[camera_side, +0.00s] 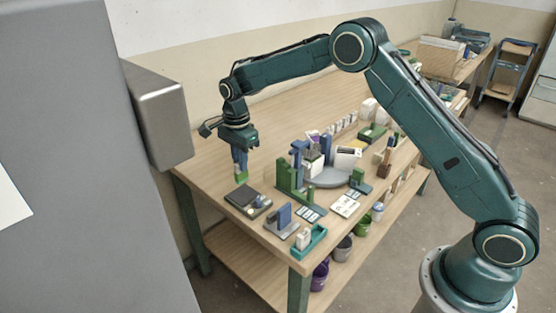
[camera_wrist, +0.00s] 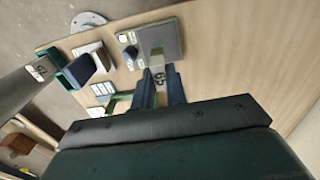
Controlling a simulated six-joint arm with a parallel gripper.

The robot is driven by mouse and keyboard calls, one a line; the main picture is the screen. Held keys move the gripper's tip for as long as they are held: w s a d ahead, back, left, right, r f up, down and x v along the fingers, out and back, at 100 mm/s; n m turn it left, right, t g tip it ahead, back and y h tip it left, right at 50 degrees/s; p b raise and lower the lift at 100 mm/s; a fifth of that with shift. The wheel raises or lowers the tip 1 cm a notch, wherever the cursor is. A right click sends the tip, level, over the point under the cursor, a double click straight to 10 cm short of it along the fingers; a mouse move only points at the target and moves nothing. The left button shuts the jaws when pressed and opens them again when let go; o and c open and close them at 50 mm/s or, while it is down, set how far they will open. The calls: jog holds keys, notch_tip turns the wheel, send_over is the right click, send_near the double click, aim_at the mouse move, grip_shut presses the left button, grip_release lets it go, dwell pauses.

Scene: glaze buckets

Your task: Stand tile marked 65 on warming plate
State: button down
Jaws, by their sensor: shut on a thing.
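My gripper (camera_side: 240,160) points down and is shut on a small tile. The tile's green lower end shows in the side view (camera_side: 241,178). In the wrist view the held tile (camera_wrist: 158,68) is pale, between my blue fingers (camera_wrist: 160,90), with a dark two-digit mark that looks like 65, turned. A dark grey flat plate with a small dial, which looks like the warming plate (camera_side: 247,200), lies at the table's near left; it also shows in the wrist view (camera_wrist: 170,38). The tile is beside its far edge in the side view; its height above the table is unclear.
A blue block on a grey base (camera_side: 282,218) and a teal tray (camera_side: 310,240) stand near the front corner. A green stand (camera_side: 288,180) rises right of the plate, before a round grey turntable (camera_side: 328,178). Bare tabletop (camera_side: 210,165) lies left of my gripper.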

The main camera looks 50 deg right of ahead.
aim_at(242, 180)
jog(key=shift+f, duration=2.35)
jog(key=shift+f, duration=0.3)
jog(key=c, duration=1.3)
grip_release()
jog(key=shift+c, duration=0.2)
jog(key=shift+r, duration=3.55)
